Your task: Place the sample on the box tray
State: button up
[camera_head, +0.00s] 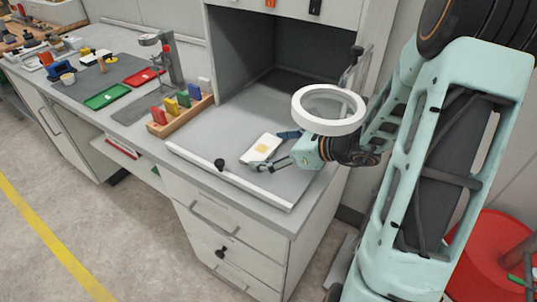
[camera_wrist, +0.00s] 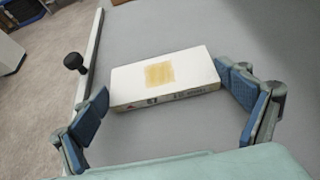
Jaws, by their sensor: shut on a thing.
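The sample is a flat white block (camera_head: 258,152) with a tan square on top. It is at the grey work surface below the hood, and I cannot tell if it touches that surface. It also shows in the wrist view (camera_wrist: 200,61), with dark print on its near side. My gripper (camera_head: 272,150) is shut on it, with one blue-padded finger at each short end; both fingers show in the wrist view (camera_wrist: 165,82). A red tray (camera_head: 145,77) and a green tray (camera_head: 106,97) lie farther left on the bench. I cannot tell which one is the box tray.
A wooden rack (camera_head: 183,116) with several coloured blocks stands between the work surface and the trays. A metal stand (camera_head: 174,62) rises beside the red tray. A white rail (camera_head: 232,176) with a black knob (camera_head: 219,164) runs along the front edge. A white ring lamp (camera_head: 329,124) hangs near my wrist.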

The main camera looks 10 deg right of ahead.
jog(key=shift+f, duration=0.2)
jog(key=o, duration=1)
jog(key=shift+r, duration=0.1)
jog(key=shift+c, duration=0.2)
jog(key=shift+r, duration=0.3)
jog(key=p+v, duration=0.1)
jog(key=v, duration=1)
jog(key=shift+s+d, duration=0.2)
jog(key=shift+d, duration=0.05)
jog(key=shift+s+d, duration=0.1)
jog(key=shift+s, duration=0.05)
